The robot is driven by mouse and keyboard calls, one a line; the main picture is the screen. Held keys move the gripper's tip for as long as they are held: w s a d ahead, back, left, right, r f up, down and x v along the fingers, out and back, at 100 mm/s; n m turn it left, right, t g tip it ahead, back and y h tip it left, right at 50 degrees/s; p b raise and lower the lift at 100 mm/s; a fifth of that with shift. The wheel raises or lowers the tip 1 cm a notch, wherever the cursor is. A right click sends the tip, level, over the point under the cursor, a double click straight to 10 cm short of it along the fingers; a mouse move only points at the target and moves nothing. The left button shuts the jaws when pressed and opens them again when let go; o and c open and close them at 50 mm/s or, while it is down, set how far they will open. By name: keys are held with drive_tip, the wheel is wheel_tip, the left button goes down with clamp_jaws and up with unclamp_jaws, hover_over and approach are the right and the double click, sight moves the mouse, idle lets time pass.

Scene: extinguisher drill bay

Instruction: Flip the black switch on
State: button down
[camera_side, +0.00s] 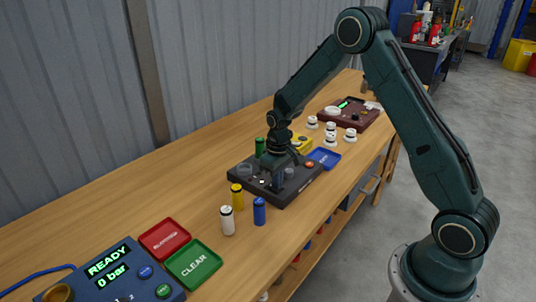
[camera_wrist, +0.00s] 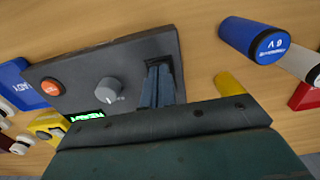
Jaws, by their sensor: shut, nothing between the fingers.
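A dark grey control box (camera_side: 290,192) sits on the wooden bench under my gripper (camera_side: 277,184). In the wrist view the same box (camera_wrist: 84,62) shows an orange-red button (camera_wrist: 51,87), a grey knob (camera_wrist: 108,90) and a small green lit display (camera_wrist: 86,116). My gripper (camera_wrist: 158,84) is shut and empty, its fingers pointing down at a dark recessed spot near one end of the box. I cannot make out the black switch; the fingers cover that spot. I cannot tell whether they touch anything there.
Yellow (camera_side: 237,198), white (camera_side: 227,220) and blue (camera_side: 259,211) cylinders stand close in front of the box. A green cylinder (camera_side: 260,147) stands behind. A red tray (camera_side: 164,238), a green tray (camera_side: 194,264) and a blue console (camera_side: 110,275) are nearer; a blue tray (camera_side: 325,158) lies beyond.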

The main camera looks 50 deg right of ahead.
drive_tip(key=shift+r, duration=3.4)
drive_tip(key=s+a+r+t, duration=0.1)
drive_tip(key=s+a+r, duration=0.2)
drive_tip(key=s+r, duration=0.35)
drive_tip(key=s+a+r+t, duration=0.2)
drive_tip(key=s+r, duration=0.2)
drive_tip(key=r, duration=0.5)
drive_tip(key=s+a+r+t, duration=0.1)
drive_tip(key=s+a+r, duration=0.1)
drive_tip(key=s, duration=0.6)
drive_tip(key=s+a+r+t, duration=0.1)
drive_tip(key=s+a+r, duration=0.1)
drive_tip(key=s, duration=0.7)
drive_tip(key=shift+t, duration=0.3)
